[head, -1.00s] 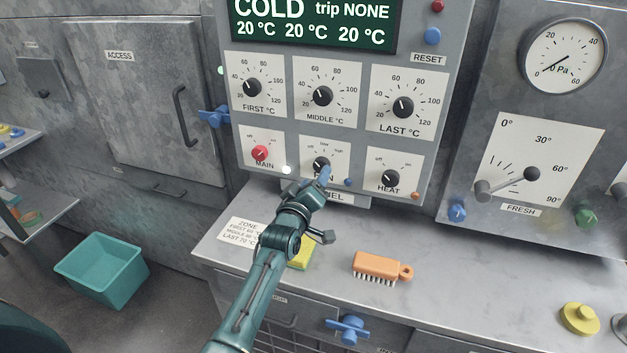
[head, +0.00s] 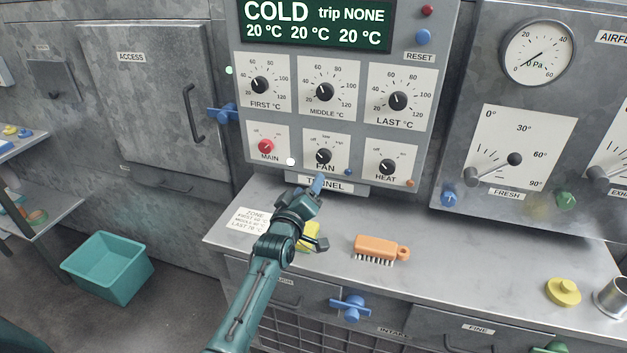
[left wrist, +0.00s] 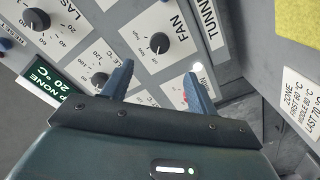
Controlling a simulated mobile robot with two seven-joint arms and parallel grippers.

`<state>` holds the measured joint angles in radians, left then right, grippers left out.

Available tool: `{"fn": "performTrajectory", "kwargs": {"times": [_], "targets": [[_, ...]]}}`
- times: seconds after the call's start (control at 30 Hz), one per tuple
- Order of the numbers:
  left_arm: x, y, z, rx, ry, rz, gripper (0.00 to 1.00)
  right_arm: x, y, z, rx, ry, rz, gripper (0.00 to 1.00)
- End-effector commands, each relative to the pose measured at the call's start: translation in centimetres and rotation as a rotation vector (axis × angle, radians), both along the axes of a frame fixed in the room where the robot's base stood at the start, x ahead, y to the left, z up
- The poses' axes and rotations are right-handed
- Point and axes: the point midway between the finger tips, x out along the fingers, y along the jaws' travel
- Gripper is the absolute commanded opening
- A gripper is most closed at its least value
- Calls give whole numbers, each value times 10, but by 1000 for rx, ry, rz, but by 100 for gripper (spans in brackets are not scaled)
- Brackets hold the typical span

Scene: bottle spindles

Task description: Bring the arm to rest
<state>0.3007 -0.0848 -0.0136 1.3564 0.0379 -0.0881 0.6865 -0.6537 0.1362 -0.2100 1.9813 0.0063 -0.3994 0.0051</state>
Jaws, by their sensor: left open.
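My left gripper (head: 316,187) is in front of the lower edge of the control panel, just below the FAN knob (head: 323,156) and over the TUNNEL label. In the left wrist view its two blue fingers (left wrist: 157,82) are apart with nothing between them. The FAN knob also shows in the left wrist view (left wrist: 159,43), beyond the fingertips and apart from them. My left arm reaches up from the bottom of the head view over the counter. My right gripper does not show.
The counter (head: 450,240) holds an orange brush (head: 376,247), a yellow knobbed disc (head: 563,291), a metal cup (head: 611,297) and a zone note (head: 252,222). A yellow item (head: 308,238) is partly hidden by my arm. A teal bin (head: 108,268) stands on the floor at left.

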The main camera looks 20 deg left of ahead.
Motion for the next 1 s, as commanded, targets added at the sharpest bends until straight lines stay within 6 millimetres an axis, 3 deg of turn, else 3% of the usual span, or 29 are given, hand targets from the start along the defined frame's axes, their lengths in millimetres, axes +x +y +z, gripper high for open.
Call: {"fn": "performTrajectory", "kwargs": {"times": [0.17,0.27,0.37,0.5,0.57,0.7,1.0], "targets": [[-6,1,-6,20,25,-2,59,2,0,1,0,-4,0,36],[-29,6,-26,93,118,-15,59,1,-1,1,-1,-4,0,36],[-75,11,-58,224,282,-52,59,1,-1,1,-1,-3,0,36],[-166,17,-94,441,555,-158,59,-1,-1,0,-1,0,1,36],[-202,18,-102,517,653,-212,59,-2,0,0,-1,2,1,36],[-268,20,-108,639,816,-316,59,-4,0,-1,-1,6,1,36],[-364,24,-101,786,1032,-494,59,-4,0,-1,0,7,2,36]]}}
